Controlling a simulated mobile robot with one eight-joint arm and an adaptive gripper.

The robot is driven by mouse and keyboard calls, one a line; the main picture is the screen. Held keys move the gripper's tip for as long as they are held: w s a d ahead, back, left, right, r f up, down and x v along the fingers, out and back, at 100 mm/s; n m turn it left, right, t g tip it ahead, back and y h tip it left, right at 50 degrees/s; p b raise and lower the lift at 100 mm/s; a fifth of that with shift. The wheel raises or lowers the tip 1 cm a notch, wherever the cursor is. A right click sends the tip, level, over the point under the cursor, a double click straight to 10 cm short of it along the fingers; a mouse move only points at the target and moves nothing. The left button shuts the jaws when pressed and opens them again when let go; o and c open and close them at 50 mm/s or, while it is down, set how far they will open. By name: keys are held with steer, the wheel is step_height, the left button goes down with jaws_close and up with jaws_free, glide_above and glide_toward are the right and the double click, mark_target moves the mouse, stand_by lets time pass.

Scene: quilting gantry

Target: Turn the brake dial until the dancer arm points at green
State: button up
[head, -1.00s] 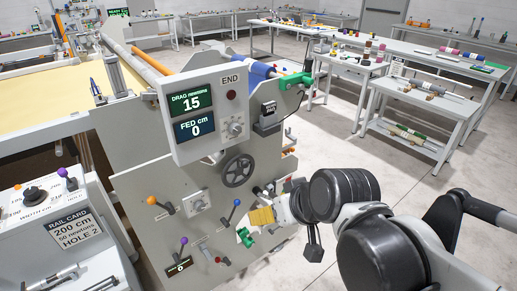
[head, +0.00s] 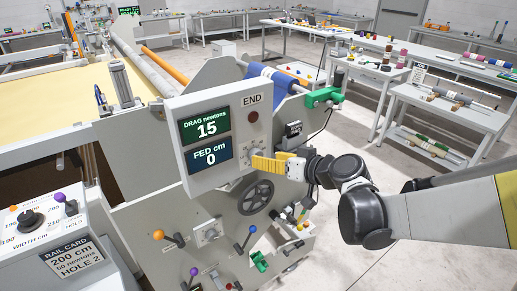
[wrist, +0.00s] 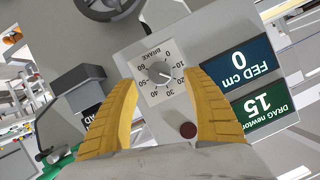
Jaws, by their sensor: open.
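The brake dial (wrist: 159,72) is a round grey knob on a white scale plate marked BRAKE, with numbers from 0 to 60. The wrist view shows it upside down, its pointer toward the low numbers. My gripper (wrist: 161,80) is open, with one yellow finger on each side of the dial; contact cannot be told. In the head view my gripper (head: 257,161) is at the right side of the grey control box (head: 218,133) and covers most of the dial. The screens (head: 205,126) read drag 15 newtons and fed 0 cm. I cannot make out the dancer arm or its green mark.
A dark red button (head: 253,116) sits above the dial. A black handwheel (head: 256,198) is just below my gripper. Levers with orange (head: 158,235), blue (head: 252,229) and purple knobs stand lower down. Open floor (head: 345,225) lies to the right.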

steer(key=b+x, duration=0.1)
steer(key=x, duration=0.4)
steer(key=shift+c, duration=0.4)
steer(key=shift+d+r, duration=0.1)
steer(key=c, duration=1.1)
